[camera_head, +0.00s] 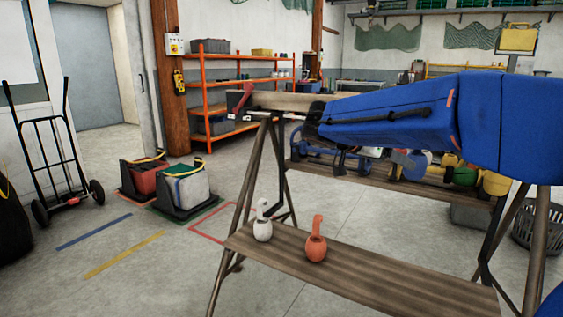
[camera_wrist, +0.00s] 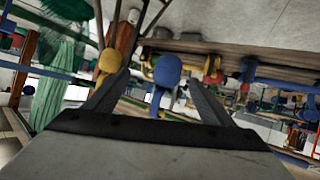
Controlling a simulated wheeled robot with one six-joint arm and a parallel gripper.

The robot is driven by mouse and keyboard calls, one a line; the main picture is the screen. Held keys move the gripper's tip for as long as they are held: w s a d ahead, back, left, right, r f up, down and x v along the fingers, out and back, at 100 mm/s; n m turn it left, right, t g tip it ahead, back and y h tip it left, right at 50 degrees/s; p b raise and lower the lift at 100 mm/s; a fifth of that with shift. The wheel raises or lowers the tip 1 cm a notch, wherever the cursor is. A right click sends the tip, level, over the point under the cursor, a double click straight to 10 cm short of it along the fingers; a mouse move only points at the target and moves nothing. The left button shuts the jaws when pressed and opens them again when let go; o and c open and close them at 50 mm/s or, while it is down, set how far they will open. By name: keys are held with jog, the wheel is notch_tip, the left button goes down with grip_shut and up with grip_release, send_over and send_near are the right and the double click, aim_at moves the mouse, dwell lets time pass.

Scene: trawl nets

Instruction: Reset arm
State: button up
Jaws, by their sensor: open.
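My gripper (camera_wrist: 157,80) shows in the wrist view with its two dark fingers spread apart. No object is held between them. A rounded blue thing (camera_wrist: 167,70) and a yellow one (camera_wrist: 110,61) appear beyond the fingers, apart from them as far as I can tell. The wrist picture looks turned over, with shelves and hanging nets around. In the head view my blue arm reaches in from the right edge toward the middle, above a wooden trestle bench. I cannot make out the fingertips clearly in the head view.
The bench's lower shelf (camera_head: 370,275) bears a white float (camera_head: 263,229) and an orange float (camera_head: 316,246). Behind stand an orange rack (camera_head: 207,88) and wall nets (camera_head: 388,38). A hand truck (camera_head: 50,150) and two bins (camera_head: 187,186) stand left. Floor between is open.

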jog(key=s+a+f+n+y, duration=0.1)
jog(key=s+f+n+y, duration=0.3)
jog(key=s+f, duration=0.3)
jog(key=s+a+f+n+y, duration=0.2)
jog(key=s+f+n+y, duration=0.2)
jog(key=s+f, duration=0.4)
jog(key=s+a+f+n+y, duration=0.2)
jog(key=s+f, duration=0.5)
jog(key=s, duration=0.9)
jog(key=shift+s+a+f+n+y, duration=0.15)
jog(key=shift+s+f+n+y, duration=0.15)
jog(key=shift+n+y, duration=0.65)
